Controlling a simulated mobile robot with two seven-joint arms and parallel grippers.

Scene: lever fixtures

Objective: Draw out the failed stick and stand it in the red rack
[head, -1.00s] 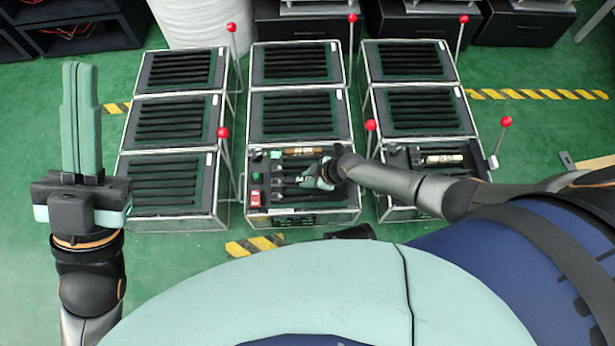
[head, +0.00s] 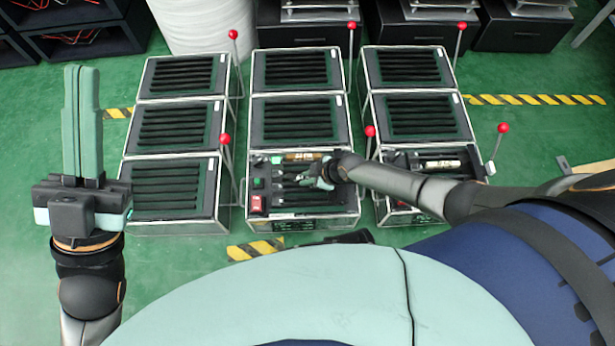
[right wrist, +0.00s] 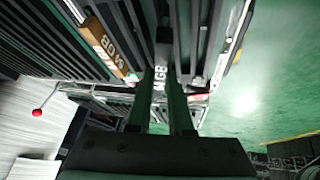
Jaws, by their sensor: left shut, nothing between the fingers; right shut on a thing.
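My left gripper (head: 83,122) is shut and empty, raised at the left of the head view, away from the fixtures. My right gripper (head: 318,182) is over the front middle fixture (head: 318,222). Whether the stick's lower end is still in a slot cannot be told.
The front right fixture (head: 405,212) is also open and bears a pale stick (head: 440,164). Other slatted fixtures stand behind and at left. Levers with red knobs (head: 225,139) rise beside several fixtures.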

